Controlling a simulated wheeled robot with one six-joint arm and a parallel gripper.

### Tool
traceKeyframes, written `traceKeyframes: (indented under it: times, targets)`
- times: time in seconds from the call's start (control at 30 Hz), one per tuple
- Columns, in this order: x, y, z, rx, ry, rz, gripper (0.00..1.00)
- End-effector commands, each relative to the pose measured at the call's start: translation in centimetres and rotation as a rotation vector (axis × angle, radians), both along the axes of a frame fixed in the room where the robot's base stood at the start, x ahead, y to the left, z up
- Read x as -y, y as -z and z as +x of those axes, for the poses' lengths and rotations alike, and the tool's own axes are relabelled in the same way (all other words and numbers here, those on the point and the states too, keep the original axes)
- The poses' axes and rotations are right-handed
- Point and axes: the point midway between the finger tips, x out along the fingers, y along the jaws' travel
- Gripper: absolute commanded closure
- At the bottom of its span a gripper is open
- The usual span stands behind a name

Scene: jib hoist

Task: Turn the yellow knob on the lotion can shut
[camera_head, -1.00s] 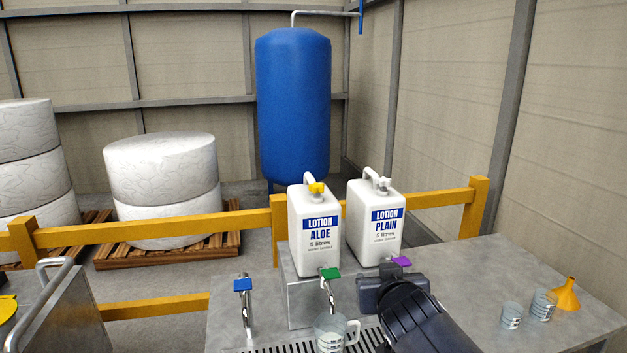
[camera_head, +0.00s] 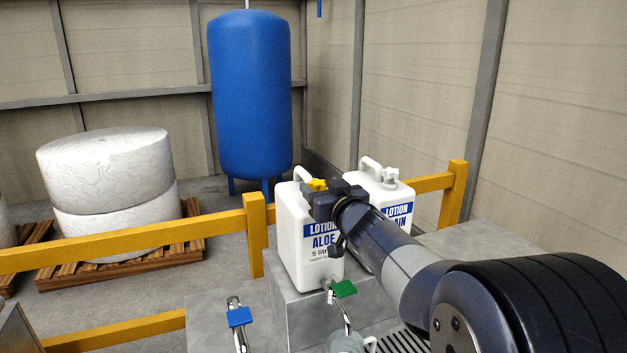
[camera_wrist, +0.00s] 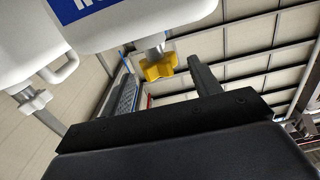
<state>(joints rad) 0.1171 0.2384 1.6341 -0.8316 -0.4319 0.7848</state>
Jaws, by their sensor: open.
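The white "LOTION ALOE" can (camera_head: 293,238) stands upright on a grey block, with the yellow knob (camera_head: 317,185) on top. My gripper (camera_head: 325,204) is at the knob, on its right side in the head view, and partly covers the can's label. In the wrist view the yellow knob (camera_wrist: 160,67) sits on a pale stem between my open fingers, closer to the right finger. My gripper (camera_wrist: 120,90) holds nothing. I cannot tell whether a finger touches the knob.
The white "LOTION PLAIN" can (camera_head: 398,193), with a white knob (camera_wrist: 35,102), stands close on the right, partly behind my arm. A green tap (camera_head: 344,289) and a blue tap (camera_head: 239,317) are in front. A yellow rail (camera_head: 130,243) runs behind.

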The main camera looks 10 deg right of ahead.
Motion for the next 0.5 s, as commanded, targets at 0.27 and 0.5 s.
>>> traceKeyframes:
  times: [0.27,0.5]
  targets:
    - [-0.8,-0.1,3.8,-0.001,0.0,0.0,0.41]
    - [-1.0,0.0,4.8,-0.001,0.0,-0.001,0.41]
